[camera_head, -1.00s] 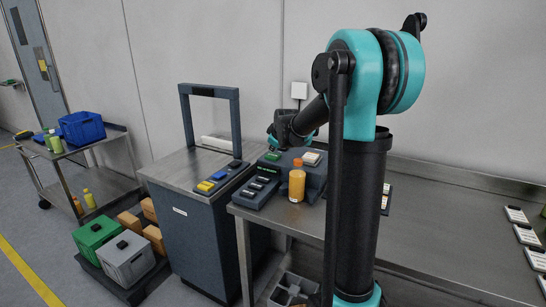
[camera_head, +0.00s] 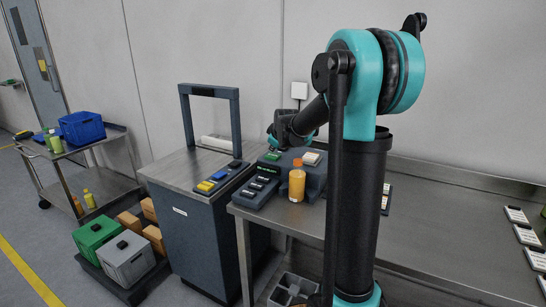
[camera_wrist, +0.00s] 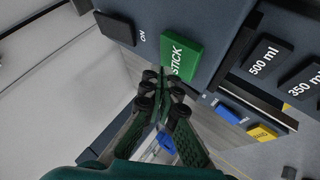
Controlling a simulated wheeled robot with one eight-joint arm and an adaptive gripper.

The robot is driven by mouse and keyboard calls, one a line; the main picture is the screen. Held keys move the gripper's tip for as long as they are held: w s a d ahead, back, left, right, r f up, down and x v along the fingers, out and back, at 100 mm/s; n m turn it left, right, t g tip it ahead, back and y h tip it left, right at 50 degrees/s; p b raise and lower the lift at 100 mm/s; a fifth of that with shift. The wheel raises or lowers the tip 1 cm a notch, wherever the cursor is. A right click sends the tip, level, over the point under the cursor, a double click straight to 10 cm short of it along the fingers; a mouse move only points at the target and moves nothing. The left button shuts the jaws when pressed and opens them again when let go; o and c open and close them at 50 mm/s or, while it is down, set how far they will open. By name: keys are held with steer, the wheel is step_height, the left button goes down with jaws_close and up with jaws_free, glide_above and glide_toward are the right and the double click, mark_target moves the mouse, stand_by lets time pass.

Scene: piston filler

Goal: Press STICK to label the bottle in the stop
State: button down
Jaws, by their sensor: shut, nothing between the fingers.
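The labelling machine (camera_head: 313,174) stands on the steel bench. An orange bottle (camera_head: 297,184) stands upright at its front. The green STICK button (camera_wrist: 182,58) is large in the wrist view, on the machine's dark face; a green button (camera_head: 272,156) also shows small in the head view. My gripper (camera_wrist: 165,84) is shut and empty, its fingertips at the near edge of the STICK button. I cannot tell whether they touch it. In the head view the fingertips are too small to make out behind my arm.
A dark ON button (camera_wrist: 115,28) lies left of STICK in the wrist view; 500 ml (camera_wrist: 263,55) and 350 ml (camera_wrist: 303,78) buttons lie right. A cabinet (camera_head: 200,230) with yellow and blue buttons stands left of the bench. Label cards (camera_head: 526,235) lie at the bench's right.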

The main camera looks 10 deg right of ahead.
mark_target(273, 156)
steer(key=shift+f, duration=0.1)
stand_by(0.3)
steer(key=shift+f, duration=0.3)
steer(key=shift+f, duration=0.5)
stand_by(0.7)
steer(key=shift+r, duration=0.9)
steer(key=shift+r, duration=2.55)
